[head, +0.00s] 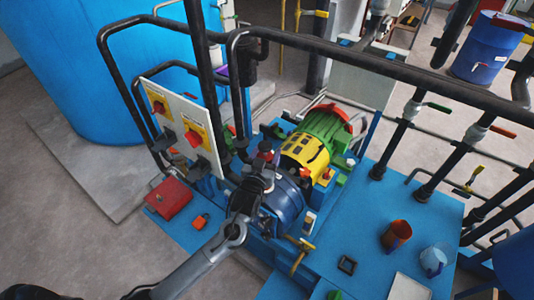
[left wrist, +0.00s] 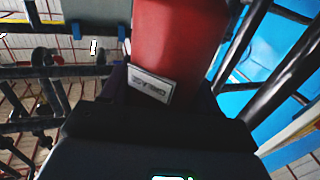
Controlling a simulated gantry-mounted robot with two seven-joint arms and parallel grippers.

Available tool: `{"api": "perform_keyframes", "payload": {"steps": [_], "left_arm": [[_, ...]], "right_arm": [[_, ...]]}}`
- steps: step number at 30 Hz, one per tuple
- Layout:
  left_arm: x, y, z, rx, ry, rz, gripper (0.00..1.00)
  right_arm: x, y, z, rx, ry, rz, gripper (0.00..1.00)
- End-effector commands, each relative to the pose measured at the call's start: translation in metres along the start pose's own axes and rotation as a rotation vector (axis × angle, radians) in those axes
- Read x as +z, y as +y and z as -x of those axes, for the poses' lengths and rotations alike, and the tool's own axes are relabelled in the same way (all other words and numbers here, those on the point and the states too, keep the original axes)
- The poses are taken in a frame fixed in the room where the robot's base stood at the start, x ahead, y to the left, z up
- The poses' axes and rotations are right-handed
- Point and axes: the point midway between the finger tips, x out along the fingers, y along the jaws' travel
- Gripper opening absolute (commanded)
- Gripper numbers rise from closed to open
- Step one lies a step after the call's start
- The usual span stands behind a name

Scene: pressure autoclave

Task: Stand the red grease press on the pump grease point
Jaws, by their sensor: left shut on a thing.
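My left gripper (head: 262,178) is shut on the red grease press (left wrist: 175,45), which carries a white label in the left wrist view. In the head view only a small dark-red top (head: 265,146) of the press shows above my gripper, and it looks roughly upright. My gripper and the press are in front of the blue pump (head: 287,197), beside the yellow, green and red motor (head: 315,140). The pump grease point cannot be made out; my gripper and arm cover part of the pump. I cannot tell whether the press touches the pump. My right gripper is not in view.
A switch panel (head: 181,120) and black pipes stand close to the left of my gripper. A black rail (head: 360,62) crosses above. A red box (head: 168,198) lies on the blue base. An orange cup (head: 396,234) and a light-blue cup (head: 433,261) stand at right.

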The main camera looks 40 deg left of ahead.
Motion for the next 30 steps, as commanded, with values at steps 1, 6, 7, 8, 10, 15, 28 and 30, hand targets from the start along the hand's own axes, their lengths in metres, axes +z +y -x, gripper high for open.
{"api": "perform_keyframes", "payload": {"steps": [1, 6, 7, 8, 10, 15, 28, 30], "left_arm": [[-0.0018, 0.0, -0.0002, 0.0, 0.004, 0.001, 0.1], [-0.0019, 0.0, -0.0002, 0.0, 0.004, 0.001, 0.1], [-0.002, 0.0, -0.0002, 0.0, 0.004, 0.001, 0.1], [-0.0021, 0.0, -0.0003, 0.0, 0.004, 0.001, 0.1], [-0.0023, 0.0, -0.0003, 0.0, 0.003, 0.001, 0.1], [-0.0027, -0.0002, -0.0006, 0.0, 0.003, 0.001, 0.1], [-0.0017, -0.0002, -0.0007, 0.0, 0.004, 0.001, 0.1], [-0.0017, -0.0002, -0.0007, 0.0, 0.004, 0.001, 0.1]], "right_arm": [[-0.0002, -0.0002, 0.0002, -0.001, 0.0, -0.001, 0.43], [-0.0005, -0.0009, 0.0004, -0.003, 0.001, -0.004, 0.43], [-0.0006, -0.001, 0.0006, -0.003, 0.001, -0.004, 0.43], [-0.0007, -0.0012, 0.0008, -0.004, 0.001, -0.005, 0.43], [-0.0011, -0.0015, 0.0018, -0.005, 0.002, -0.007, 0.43], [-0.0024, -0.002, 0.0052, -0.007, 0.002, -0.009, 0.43], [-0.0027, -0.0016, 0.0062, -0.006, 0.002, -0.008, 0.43], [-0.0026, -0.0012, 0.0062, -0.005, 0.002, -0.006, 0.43]]}}
